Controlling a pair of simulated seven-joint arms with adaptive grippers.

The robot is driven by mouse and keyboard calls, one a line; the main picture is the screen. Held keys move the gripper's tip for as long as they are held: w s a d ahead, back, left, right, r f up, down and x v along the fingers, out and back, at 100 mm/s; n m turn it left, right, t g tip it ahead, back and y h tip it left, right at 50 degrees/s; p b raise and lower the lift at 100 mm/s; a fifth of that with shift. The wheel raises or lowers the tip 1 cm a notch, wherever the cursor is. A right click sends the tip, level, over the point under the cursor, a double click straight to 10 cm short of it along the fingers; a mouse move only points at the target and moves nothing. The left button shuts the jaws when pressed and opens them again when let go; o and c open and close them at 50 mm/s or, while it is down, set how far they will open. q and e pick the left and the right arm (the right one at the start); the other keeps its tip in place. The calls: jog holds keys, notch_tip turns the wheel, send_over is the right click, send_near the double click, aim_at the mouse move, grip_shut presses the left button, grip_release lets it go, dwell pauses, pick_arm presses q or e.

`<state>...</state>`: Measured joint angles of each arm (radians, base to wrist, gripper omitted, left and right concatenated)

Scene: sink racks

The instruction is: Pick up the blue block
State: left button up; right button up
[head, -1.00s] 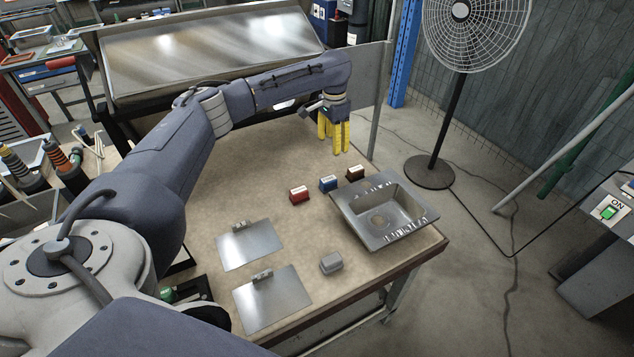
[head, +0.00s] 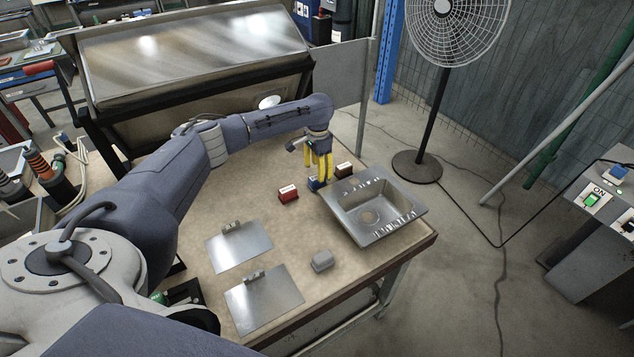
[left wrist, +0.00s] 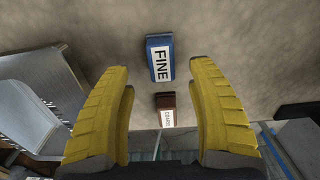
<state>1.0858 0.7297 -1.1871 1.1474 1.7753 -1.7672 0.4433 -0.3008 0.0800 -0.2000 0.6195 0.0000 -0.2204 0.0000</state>
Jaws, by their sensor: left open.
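The blue block (head: 313,184) sits on the table between a red block (head: 288,193) and a brown block (head: 343,170), partly hidden by my left gripper in the head view. In the left wrist view the blue block (left wrist: 160,58) has a white label reading FINE and lies ahead of the fingers, in line with the gap between them. My left gripper (head: 319,180) has yellow fingers, points down, and is open and empty close to the blue block. The fingers also show wide apart in the left wrist view (left wrist: 162,95). My right gripper is not in view.
A metal sink (head: 345,203) stands right beside the blocks. The brown block (left wrist: 165,108) is close to the blue one. Two metal plates (head: 262,305) (head: 236,255) and a small grey block (head: 322,261) lie nearer on the table. The table's middle is clear.

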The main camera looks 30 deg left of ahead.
aim_at(317, 181)
pick_arm(q)
jog(key=shift+a+f, duration=0.15)
jog(key=shift+f, duration=2.45)
grip_shut()
